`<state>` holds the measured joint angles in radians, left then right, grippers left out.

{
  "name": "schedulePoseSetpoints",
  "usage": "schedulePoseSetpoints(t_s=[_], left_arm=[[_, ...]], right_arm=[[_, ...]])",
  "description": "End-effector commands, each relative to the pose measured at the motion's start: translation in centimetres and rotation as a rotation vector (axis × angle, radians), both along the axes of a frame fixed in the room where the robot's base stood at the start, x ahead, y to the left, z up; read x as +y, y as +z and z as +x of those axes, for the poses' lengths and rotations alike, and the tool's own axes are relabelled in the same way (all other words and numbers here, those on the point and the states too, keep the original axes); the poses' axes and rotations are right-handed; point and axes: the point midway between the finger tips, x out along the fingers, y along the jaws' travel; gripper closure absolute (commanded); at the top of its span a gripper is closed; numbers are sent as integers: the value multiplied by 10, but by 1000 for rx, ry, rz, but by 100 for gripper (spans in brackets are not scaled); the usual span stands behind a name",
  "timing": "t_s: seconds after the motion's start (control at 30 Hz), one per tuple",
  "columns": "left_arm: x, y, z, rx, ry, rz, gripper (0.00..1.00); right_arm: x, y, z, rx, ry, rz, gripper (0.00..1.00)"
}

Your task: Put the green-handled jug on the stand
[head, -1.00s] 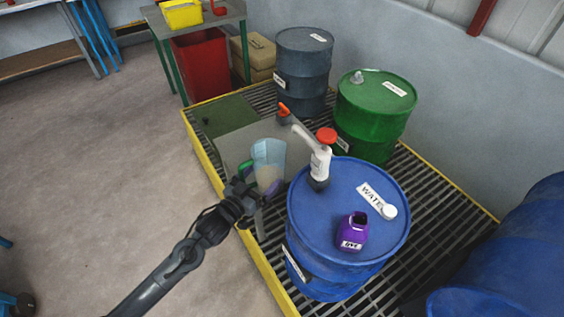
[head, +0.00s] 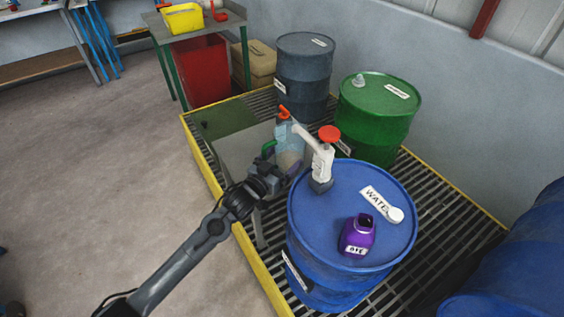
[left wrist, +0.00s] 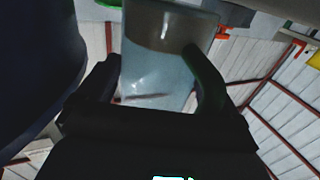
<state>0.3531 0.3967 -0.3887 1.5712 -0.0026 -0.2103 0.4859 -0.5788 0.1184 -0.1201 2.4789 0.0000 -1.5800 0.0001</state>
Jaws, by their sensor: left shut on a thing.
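The clear bluish jug (head: 291,150) with a green handle (head: 268,149) is held by my left gripper (head: 279,172), beside the white pump on the blue drum. The pump spout is at the jug's upper part in the picture; I cannot tell if they touch. In the left wrist view the jug (left wrist: 165,60) sits between the dark fingers, and its handle (left wrist: 207,80) is at the right; the left gripper (left wrist: 158,98) is shut on it. The grey stand (head: 236,152) is behind and left of the jug, partly hidden by it and my arm. My right gripper is not in view.
The blue drum (head: 340,260) carries a white pump with a red top (head: 326,155), a purple bottle (head: 357,238) and a white cap (head: 396,215). Green (head: 378,120) and dark grey (head: 304,80) drums stand behind on a yellow-edged grating.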

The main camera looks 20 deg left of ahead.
Motion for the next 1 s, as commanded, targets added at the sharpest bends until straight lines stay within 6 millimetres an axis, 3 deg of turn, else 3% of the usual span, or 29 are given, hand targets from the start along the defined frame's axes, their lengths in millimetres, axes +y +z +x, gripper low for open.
schedulePoseSetpoints(t_s=[0.77, 0.8, 0.83, 1.0], left_arm=[[1, -10, 0, -4, 1, -1, 48], [1, -11, 0, -1, 1, 0, 5], [1, -11, 0, -1, 1, 0, 0], [1, -11, 0, -1, 1, 0, 0]], right_arm=[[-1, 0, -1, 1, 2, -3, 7], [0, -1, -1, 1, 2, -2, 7], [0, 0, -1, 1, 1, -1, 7], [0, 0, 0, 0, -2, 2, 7]])
